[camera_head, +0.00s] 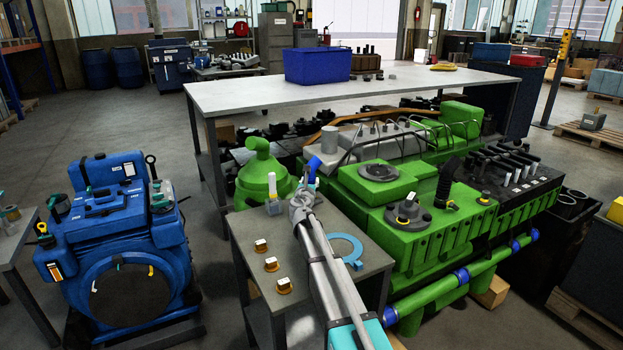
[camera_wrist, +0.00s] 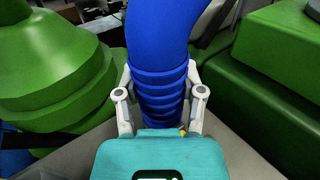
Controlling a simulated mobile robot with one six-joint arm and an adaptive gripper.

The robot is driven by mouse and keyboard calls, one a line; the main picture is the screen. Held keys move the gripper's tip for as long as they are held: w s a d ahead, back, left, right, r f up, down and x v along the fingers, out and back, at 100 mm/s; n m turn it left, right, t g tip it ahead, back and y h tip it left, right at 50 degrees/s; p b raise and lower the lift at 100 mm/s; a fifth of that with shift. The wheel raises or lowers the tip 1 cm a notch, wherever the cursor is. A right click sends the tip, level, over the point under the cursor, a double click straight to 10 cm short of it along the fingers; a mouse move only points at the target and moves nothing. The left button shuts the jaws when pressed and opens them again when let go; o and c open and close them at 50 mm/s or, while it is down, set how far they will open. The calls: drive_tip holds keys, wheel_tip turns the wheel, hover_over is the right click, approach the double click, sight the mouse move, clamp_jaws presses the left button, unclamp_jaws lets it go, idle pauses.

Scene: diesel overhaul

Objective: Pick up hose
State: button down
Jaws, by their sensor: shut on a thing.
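The hose is blue, with a ribbed lower part. In the wrist view the hose (camera_wrist: 160,85) stands between the two grey fingers of my gripper (camera_wrist: 160,100), which is shut on its ribbed part. In the head view my arm reaches in over the small grey table, and the hose (camera_head: 314,164) shows as a small blue piece just past the arm's end. My gripper is mostly hidden behind my arm in the head view. Whether the hose's lower end touches anything is hidden.
A green rounded housing (camera_head: 262,172) stands left of my gripper and the green engine (camera_head: 430,230) stands right, both close. The small grey table (camera_head: 235,235) holds several small brass-coloured parts and a light-blue ring (camera_head: 346,247). A blue engine (camera_head: 120,240) stands at left.

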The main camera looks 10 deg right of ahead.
sight(312, 163)
drive_tip(key=shift+r, duration=0.2)
drive_tip(key=shift+r+p, duration=0.75)
drive_tip(key=shift+p, duration=0.2)
drive_tip(key=s+r+p, duration=0.1)
drive_tip(key=r+p, duration=0.1)
drive_tip(key=s+r+p, duration=0.2)
drive_tip(key=r+p, duration=0.1)
drive_tip(key=s+r+p, duration=0.2)
drive_tip(key=shift+r, duration=0.3)
drive_tip(key=s+r+p, duration=0.3)
drive_tip(key=s+p, duration=0.1)
drive_tip(key=s, duration=0.5)
drive_tip(key=shift+a+r, duration=0.15)
drive_tip(key=shift+r, duration=0.1)
drive_tip(key=shift+s, duration=0.1)
